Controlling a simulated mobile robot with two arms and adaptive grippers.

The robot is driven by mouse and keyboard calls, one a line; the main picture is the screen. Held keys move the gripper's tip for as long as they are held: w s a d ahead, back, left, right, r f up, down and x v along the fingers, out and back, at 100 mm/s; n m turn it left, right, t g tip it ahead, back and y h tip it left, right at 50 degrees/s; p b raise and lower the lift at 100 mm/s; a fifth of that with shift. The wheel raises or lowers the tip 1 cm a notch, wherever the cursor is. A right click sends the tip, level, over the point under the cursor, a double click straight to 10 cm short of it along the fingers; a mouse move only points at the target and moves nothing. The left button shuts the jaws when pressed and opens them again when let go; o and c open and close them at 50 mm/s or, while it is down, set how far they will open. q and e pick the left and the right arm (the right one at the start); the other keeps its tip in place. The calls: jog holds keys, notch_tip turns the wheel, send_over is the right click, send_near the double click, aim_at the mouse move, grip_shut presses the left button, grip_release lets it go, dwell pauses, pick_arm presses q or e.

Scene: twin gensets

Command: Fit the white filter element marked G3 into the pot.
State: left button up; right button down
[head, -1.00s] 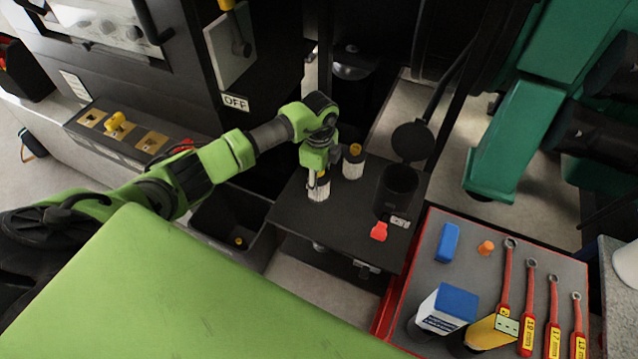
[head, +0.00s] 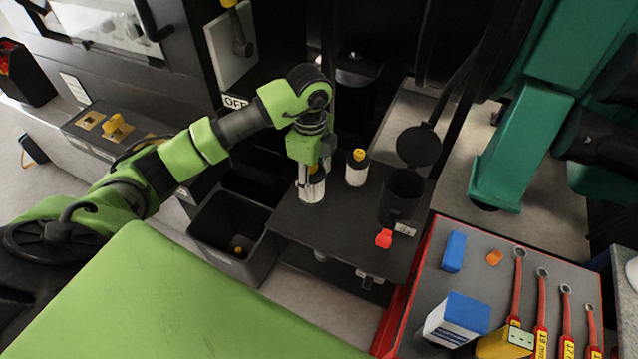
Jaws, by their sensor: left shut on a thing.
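My left gripper (head: 312,172) points down at the black shelf, shut on a white filter element (head: 311,190) with a yellow top. The element is upright at the shelf's left part; I cannot tell whether its base touches the shelf, and its marking is not readable. A second white element with a yellow top (head: 356,170) stands upright just to the right. The black pot (head: 402,194) is at the right of the shelf, its round lid (head: 418,146) swung up behind it. My right gripper is not in view.
The black shelf (head: 340,226) has bare room between element and pot. A grey bin (head: 219,246) stands lower left. A red-edged tool tray (head: 428,262) holds wrenches, boxes and a blue block (head: 454,251). A green machine frame (head: 512,150) stands right.

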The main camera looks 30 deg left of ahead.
pick_arm(q)
jog(key=s+r+p, duration=0.1)
jog(key=s+r, duration=0.7)
jog(key=shift+s+d+r+p, duration=0.25)
jog(key=shift+s+r+p, duration=0.1)
jog(key=shift+s+r, duration=0.05)
jog(key=shift+w, duration=0.1)
